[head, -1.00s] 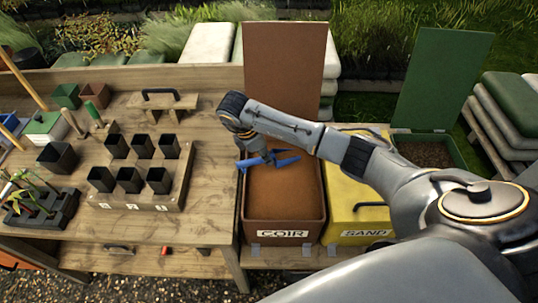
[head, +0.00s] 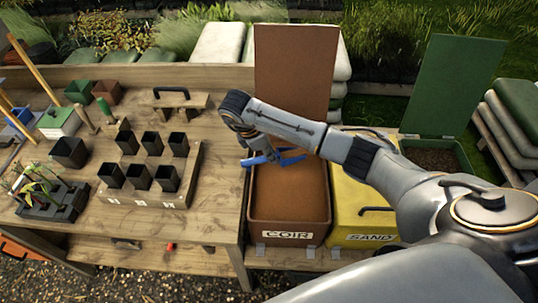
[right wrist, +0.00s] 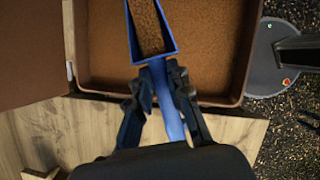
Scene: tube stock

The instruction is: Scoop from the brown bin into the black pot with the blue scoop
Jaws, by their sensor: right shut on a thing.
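The brown bin (head: 290,212), labelled COIR, stands open with brown coir in it and its lid raised behind. My right gripper (right wrist: 160,92) is shut on the handle of the blue scoop (right wrist: 167,100). In the right wrist view the scoop's trough lies over the bin and shows brown material inside it. In the head view the scoop (head: 288,158) is at the bin's upper left part, partly hidden by my right arm. Several small black pots (head: 166,178) stand in a wooden rack on the bench, left of the bin. A larger black pot (head: 69,152) stands farther left. My left gripper is not in view.
A yellow bin (head: 362,225) labelled SAND, its lid shut, stands right of the brown bin. A green bin (head: 462,152) is open beyond it. A wooden tool (head: 178,101) with a black handle lies behind the rack. Bare bench (head: 222,195) lies between rack and brown bin.

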